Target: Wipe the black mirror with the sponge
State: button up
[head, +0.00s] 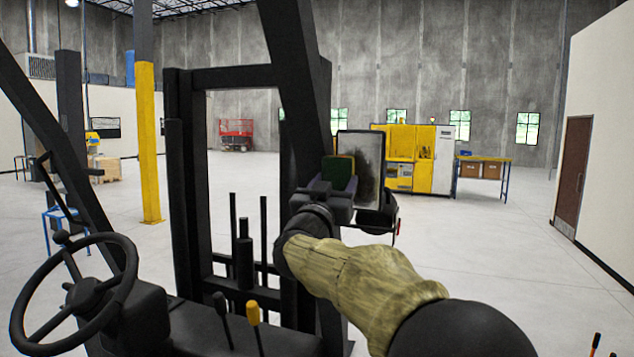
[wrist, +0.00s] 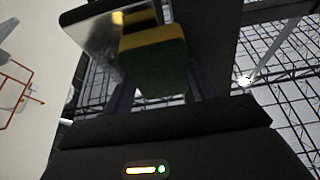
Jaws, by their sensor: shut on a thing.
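The black mirror (head: 366,150) stands beside the dark pillar in the head view. Its pale glass carries a dark, cloudy smudge, mostly on its right part. In the wrist view the mirror (wrist: 103,36) is at the upper left, tilted, with a dark frame. My gripper (head: 337,187) is shut on the sponge (head: 338,171), which is green with a yellow layer. The sponge (wrist: 153,62) sits between the fingers of my gripper (wrist: 160,90) in the wrist view. It overlaps the lower left of the glass in the head view; I cannot tell whether it touches.
A thick dark pillar (head: 297,75) rises just left of the mirror. The steering wheel (head: 75,290) and levers (head: 254,315) are at the lower left, and the mast (head: 183,200) stands ahead. Yellow cabinets (head: 402,150) are far behind. The floor to the right is open.

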jog(key=shift+w+d, duration=0.2)
jog(key=shift+w, duration=0.2)
jog(key=shift+d, duration=0.1)
jog(key=d, duration=0.1)
jog(key=s+d+b, duration=0.1)
jog(key=d, duration=0.1)
jog(key=shift+s+d, duration=0.15)
jog(key=shift+s, duration=0.15)
dwell(0.3)
jog(key=shift+d+b, duration=0.1)
jog(key=shift+b, duration=0.25)
jog(key=shift+s+d+b, duration=0.3)
jog(key=shift+d+b, duration=0.05)
jog(key=shift+d, duration=0.5)
jog(key=shift+s+d+b, duration=0.3)
jog(key=shift+d, duration=0.55)
jog(key=shift+r+p, duration=0.85)
jog(key=shift+r, duration=0.15)
